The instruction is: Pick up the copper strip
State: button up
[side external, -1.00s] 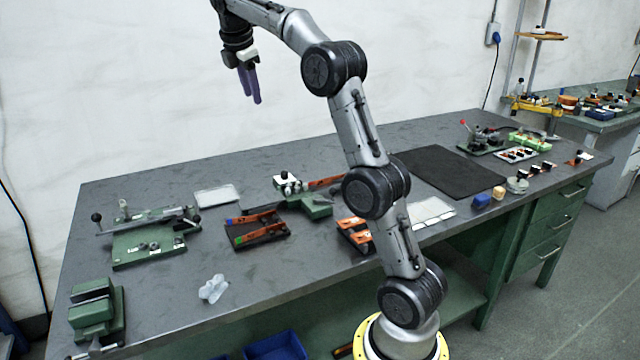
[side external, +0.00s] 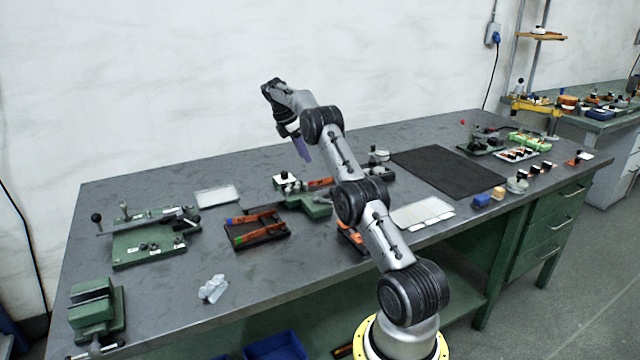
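Copper-coloured strips (side external: 258,217) lie across a dark tray (side external: 243,243) on the middle of the bench, with small green and blue marks at their left ends. Another copper-coloured strip (side external: 320,183) lies at a green fixture (side external: 312,206) just behind and right of the tray. I cannot tell which one is the task's strip. My gripper (side external: 306,155), with purple fingers, hangs above the bench over the area of the green fixture, clear of the strips. The fingers overlap in this view, so their opening is hidden. More copper-coloured pieces (side external: 350,238) are partly hidden behind my arm.
A green jig with a lever (side external: 150,245) and a green vise (side external: 95,310) stand at the left. Crumpled clear film (side external: 213,289) lies near the front edge.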

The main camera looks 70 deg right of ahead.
send_over(309, 184)
jog(key=f, duration=0.4)
jog(key=shift+w+d+f, duration=0.15)
jog(key=shift+d+f, duration=0.15)
jog(key=shift+d, duration=0.1)
jog(key=x, duration=0.4)
jog(key=shift+s+a+f, duration=0.1)
jog(key=shift+s+a, duration=0.05)
jog(key=shift+s, duration=0.2)
jog(key=shift+s+f, duration=0.1)
jog(key=shift+f, duration=0.4)
grip_shut()
